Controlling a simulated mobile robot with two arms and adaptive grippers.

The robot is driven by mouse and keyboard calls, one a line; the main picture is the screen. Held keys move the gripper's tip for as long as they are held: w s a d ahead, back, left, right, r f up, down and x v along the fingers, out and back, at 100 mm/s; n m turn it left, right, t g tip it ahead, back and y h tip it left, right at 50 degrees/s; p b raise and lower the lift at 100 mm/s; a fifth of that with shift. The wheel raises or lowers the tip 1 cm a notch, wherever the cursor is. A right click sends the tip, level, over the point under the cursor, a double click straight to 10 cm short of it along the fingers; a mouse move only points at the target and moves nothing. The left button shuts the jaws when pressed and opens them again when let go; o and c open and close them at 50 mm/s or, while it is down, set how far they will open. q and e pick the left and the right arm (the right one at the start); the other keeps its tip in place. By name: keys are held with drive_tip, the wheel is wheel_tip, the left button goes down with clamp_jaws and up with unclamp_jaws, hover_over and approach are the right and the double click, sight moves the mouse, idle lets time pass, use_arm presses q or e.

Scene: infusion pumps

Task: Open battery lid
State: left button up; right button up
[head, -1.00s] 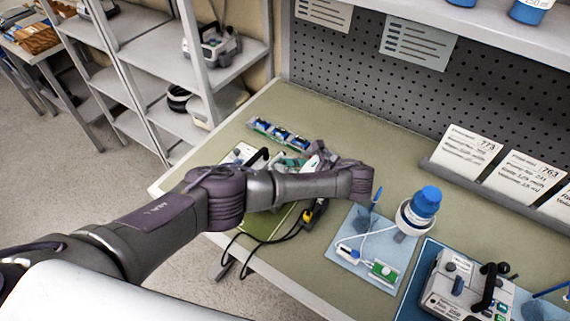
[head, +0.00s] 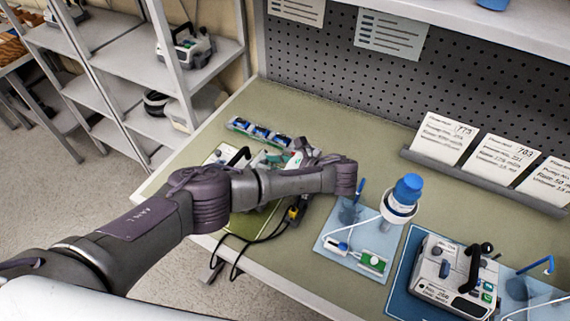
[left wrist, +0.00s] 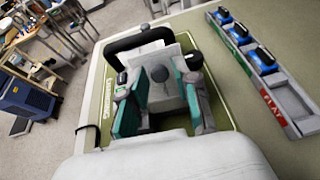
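An infusion pump (head: 222,157) with a black carry handle (left wrist: 138,40) sits on a green mat (head: 240,224) at the table's left end. My left arm hides much of it in the head view. My left gripper (head: 290,158) is over this pump. In the left wrist view the teal-padded fingers of the left gripper (left wrist: 163,84) stand apart. A grey round knob (left wrist: 159,73) on the pump shows between them. I see nothing held. The battery lid cannot be made out. My right gripper is in neither view.
A tray (head: 236,122) with blue batteries lies behind the pump; one slot reads FLAT in the wrist view. A second pump (head: 432,270) stands on a blue mat at right. A blue-capped bottle (head: 408,188) and black cables (head: 262,238) are near my arm.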

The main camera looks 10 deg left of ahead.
use_arm(q)
drive_tip(key=v, duration=1.1)
drive_tip(key=shift+d, duration=0.2)
drive_tip(key=shift+s, duration=0.2)
